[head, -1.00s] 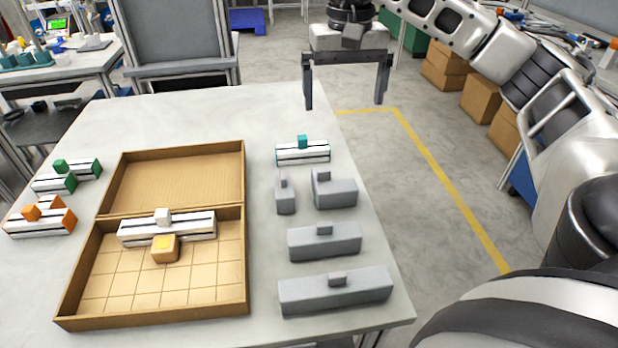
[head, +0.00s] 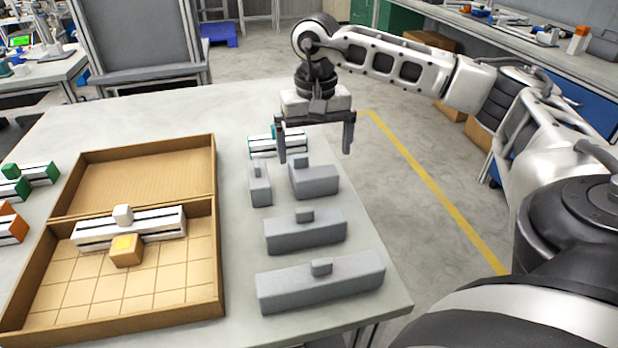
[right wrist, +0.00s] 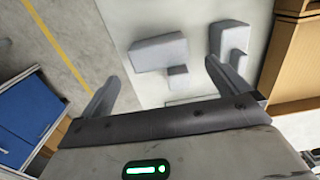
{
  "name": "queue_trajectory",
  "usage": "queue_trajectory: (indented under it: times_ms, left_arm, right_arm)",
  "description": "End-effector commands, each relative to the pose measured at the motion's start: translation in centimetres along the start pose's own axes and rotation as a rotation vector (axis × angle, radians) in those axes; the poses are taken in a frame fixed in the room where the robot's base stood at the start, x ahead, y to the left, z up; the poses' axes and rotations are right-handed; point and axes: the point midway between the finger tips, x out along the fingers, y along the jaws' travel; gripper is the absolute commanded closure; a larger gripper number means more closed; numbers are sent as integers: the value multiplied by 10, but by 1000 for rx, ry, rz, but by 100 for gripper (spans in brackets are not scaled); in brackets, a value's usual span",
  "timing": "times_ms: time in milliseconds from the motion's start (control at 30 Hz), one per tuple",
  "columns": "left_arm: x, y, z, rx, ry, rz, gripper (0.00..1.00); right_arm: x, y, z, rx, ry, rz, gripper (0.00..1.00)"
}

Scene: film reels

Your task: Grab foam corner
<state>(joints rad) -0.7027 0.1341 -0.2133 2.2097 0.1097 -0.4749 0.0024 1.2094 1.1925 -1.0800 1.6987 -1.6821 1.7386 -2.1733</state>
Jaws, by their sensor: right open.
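Several grey foam pieces stand on the table's right side. The one that looks like the foam corner (head: 316,181) is a short grey block with a raised stub at its back left. It also shows in the right wrist view (right wrist: 156,52), left of the middle. My right gripper (head: 315,157) is open and empty, its fingers pointing down above and just behind that piece. In the right wrist view, the fingers (right wrist: 160,85) are spread wide with nothing between them touching. My left gripper is not in view.
A small grey block (head: 260,187) stands close left of the corner. Two longer grey blocks (head: 306,232) (head: 320,285) lie nearer. A white bar with a teal knob (head: 275,148) is behind.

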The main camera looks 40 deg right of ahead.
Motion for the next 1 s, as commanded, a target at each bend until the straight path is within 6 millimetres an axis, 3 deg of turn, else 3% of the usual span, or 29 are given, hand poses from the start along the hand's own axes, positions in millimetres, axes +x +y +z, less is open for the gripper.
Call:
queue_trajectory:
  times_ms: [100,333,600,900,1000]
  left_arm:
    - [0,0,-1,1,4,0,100]
    - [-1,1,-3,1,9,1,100]
    - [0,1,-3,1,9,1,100]
    - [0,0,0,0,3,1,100]
    - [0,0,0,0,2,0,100]
  right_arm:
    - [16,0,0,0,0,2,0]
    - [32,1,-1,0,-1,2,0]
    - [69,2,-3,1,-1,1,0]
    - [74,2,-3,0,1,0,0]
    - [74,2,-3,0,1,0,28]
